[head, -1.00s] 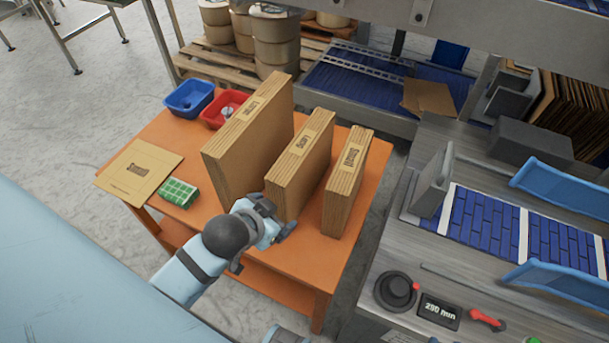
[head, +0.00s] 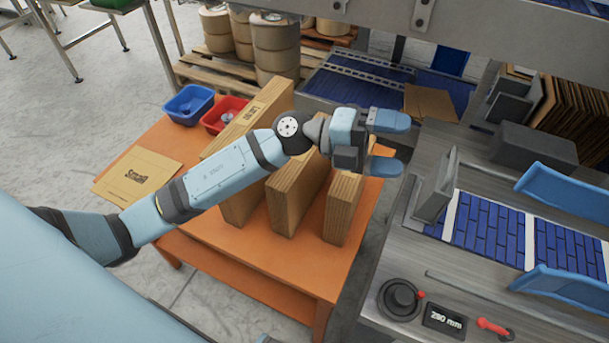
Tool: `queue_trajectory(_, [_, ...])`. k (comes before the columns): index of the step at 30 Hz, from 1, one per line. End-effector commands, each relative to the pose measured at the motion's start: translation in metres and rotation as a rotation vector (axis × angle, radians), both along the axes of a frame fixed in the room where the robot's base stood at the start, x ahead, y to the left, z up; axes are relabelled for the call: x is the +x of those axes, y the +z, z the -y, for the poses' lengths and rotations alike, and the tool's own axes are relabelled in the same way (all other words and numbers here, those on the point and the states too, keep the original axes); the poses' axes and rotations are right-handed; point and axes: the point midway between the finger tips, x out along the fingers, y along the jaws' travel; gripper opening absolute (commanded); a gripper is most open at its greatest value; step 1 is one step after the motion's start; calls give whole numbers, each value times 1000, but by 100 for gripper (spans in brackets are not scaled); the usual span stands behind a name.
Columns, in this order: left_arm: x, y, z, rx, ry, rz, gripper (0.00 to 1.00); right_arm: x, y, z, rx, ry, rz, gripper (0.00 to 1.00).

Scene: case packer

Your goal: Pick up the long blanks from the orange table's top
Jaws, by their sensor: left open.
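The orange table (head: 262,262) bears three upright brown stacks of cardboard blanks: a big left stack (head: 273,98), a middle stack (head: 290,208) and a narrow right stack (head: 342,205). The left stack's label is partly hidden. My arm and gripper hide the labels of the other two, so I cannot tell which are the long blanks. My left gripper (head: 388,144) is open, with nothing between its fingers. It is above the stacks' right side, with its fingers pointing right, towards the machine. My right gripper is not in view.
A flat labelled cardboard piece (head: 137,177) lies at the table's left. A blue bin (head: 188,103) and a red bin (head: 222,115) stand at its back. A grey machine (head: 455,270) with blue guides and a blue belt is close on the right. Barrels on a pallet stand behind.

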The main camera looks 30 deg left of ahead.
Motion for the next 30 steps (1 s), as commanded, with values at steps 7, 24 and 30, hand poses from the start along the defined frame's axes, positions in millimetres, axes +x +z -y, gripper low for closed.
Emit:
queue_trajectory(7, [31, -75, -56, 850, -237, 66, 89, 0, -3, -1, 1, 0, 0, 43])
queue_trajectory(24, [81, -96, -208, 1687, -116, -194, 89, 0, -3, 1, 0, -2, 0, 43])
queue_trajectory(30, [81, -135, -207, 1683, -116, -192, 89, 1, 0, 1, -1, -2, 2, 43])
